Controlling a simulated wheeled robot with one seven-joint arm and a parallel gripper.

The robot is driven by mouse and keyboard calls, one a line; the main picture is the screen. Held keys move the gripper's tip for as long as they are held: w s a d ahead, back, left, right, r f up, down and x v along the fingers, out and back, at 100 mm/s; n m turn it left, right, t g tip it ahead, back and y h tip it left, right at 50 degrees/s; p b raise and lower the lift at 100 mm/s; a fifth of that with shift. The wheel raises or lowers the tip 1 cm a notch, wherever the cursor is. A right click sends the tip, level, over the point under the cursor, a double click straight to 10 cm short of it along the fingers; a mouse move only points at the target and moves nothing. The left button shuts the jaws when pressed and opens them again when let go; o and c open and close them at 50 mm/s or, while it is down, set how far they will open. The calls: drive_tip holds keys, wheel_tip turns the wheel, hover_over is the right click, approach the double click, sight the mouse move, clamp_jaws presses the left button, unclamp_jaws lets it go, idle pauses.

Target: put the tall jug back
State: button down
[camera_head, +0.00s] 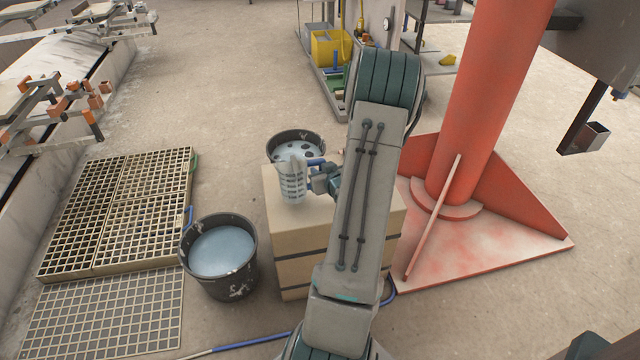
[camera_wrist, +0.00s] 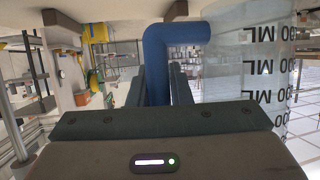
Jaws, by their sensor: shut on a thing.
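The tall jug (camera_head: 292,181) is clear with dark graduation marks and a blue handle. My gripper (camera_head: 322,178) is shut on the jug's blue handle, to the right of the jug body. In the wrist view the blue handle (camera_wrist: 158,62) lies between the two fingers of my gripper (camera_wrist: 160,88), and the clear jug wall (camera_wrist: 262,70) with its "ML" marks fills the right side. In the head view the jug appears over the left part of a tan box-like stand (camera_head: 290,222). I cannot tell whether its base touches the top.
A dark bucket (camera_head: 271,146) with spotted contents stands behind the stand. Another bucket (camera_head: 184,262) of pale liquid stands front left. Slatted grids (camera_head: 110,252) lie at the left. A red column (camera_head: 480,110) on a red base plate stands at the right. Open floor lies behind.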

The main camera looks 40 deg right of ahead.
drive_tip(key=shift+f+b, duration=0.65)
drive_tip(key=shift+f, duration=1.2)
drive_tip(key=shift+f, duration=0.15)
drive_tip(key=c, duration=1.3)
unclamp_jaws()
